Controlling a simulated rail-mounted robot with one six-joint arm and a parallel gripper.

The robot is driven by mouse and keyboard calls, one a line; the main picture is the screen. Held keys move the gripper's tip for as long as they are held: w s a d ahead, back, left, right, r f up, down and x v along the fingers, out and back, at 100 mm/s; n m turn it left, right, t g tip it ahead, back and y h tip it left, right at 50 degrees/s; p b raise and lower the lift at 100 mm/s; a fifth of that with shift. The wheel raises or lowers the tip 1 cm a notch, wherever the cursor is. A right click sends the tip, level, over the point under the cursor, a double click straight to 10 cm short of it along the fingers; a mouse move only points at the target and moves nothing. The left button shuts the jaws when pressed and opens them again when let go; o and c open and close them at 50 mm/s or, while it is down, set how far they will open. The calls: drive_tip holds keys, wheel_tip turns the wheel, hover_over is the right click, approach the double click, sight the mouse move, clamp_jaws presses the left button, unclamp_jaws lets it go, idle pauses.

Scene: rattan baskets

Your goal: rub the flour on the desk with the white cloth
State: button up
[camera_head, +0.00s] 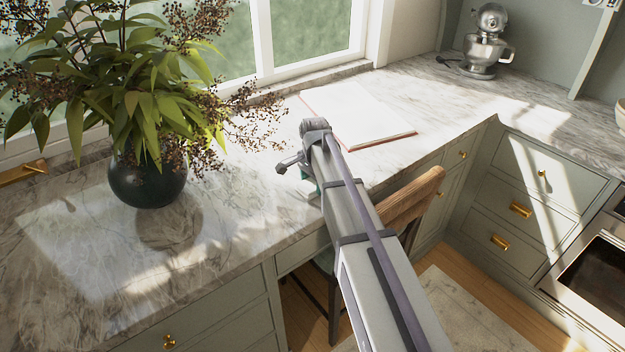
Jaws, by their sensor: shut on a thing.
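My arm reaches over the marble desk (250,222) from the lower right, and its wrist end is above the front edge of the desk. My gripper's fingers are hidden behind my arm. Only a dark wrist part and a bit of teal show beside it. I cannot make out the white cloth. I cannot tell any flour from the bright sunlit patches and pale veins on the marble.
A dark round vase (147,180) with a leafy plant stands at the left. A large white open book or board (357,110) with a reddish edge lies behind my arm. A wooden chair (412,202) stands at the desk front. A silver mixer (487,50) is far back.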

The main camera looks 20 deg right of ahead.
sight(292, 170)
drive_tip(key=shift+w+a, duration=0.7)
drive_tip(key=shift+w, duration=1.1)
drive_tip(key=shift+w+a, duration=0.7)
drive_tip(key=shift+w, duration=1.1)
drive_tip(key=shift+w+a, duration=0.7)
drive_tip(key=shift+w, duration=1.1)
wheel_tip(292, 170, up, 6)
drive_tip(key=p, duration=0.6)
wheel_tip(292, 170, up, 3)
drive_tip(key=p, duration=0.3)
